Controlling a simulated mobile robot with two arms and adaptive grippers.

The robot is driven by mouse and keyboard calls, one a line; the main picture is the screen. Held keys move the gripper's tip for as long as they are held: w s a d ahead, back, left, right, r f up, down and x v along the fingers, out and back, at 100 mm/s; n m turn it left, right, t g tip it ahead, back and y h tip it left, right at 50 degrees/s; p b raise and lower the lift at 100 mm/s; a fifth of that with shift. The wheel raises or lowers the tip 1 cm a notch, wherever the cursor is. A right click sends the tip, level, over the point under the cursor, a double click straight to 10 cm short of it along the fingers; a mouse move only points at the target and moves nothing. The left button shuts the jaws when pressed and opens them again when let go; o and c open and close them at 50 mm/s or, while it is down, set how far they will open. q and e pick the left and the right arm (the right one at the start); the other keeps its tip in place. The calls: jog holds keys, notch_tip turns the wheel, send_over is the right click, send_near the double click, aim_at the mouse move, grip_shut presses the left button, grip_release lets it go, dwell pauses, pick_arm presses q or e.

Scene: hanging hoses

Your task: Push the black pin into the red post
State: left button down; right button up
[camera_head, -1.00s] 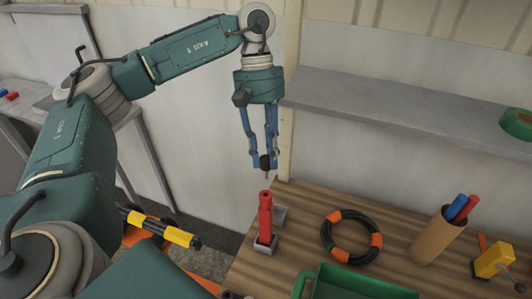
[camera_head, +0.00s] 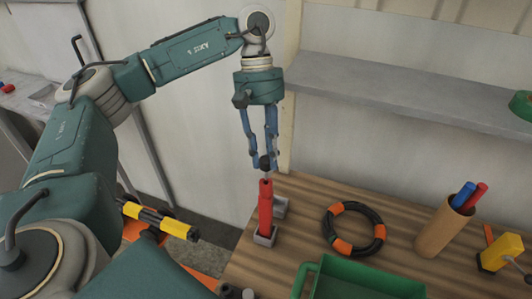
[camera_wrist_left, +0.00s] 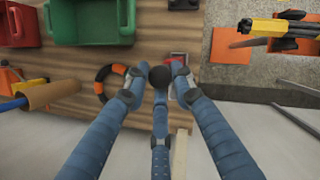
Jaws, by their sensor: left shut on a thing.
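The red post (camera_head: 265,212) stands upright in a grey base near the left edge of the wooden workbench. My left gripper (camera_head: 263,163) points down right above the post, its blue fingers shut on the black pin (camera_head: 265,165). The pin's thin tip points down at the top of the post; whether it touches or has entered the post is too small to tell. In the left wrist view the pin's round black head (camera_wrist_left: 159,76) sits between the fingertips, and the red post (camera_wrist_left: 176,68) shows partly behind them. My right gripper is not in view.
A black hose coil with orange bands (camera_head: 353,230) lies right of the post. A green bin (camera_head: 340,279) stands at the front. A brown cup (camera_head: 441,230) holds a blue and a red marker. A grey shelf (camera_head: 400,95) runs along the wall behind.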

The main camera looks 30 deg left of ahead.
aim_at(266, 171)
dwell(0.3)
pick_arm(q)
jog(key=shift+b, duration=0.4)
dwell(0.7)
dwell(0.4)
jog(key=shift+f+b, duration=0.55)
jog(key=shift+b, duration=0.1)
jog(key=shift+f+b, duration=1.75)
jog(key=shift+f, duration=0.3)
jog(key=c, duration=1.4)
grip_release()
jog(key=shift+r, duration=0.1)
jog(key=v, duration=1.2)
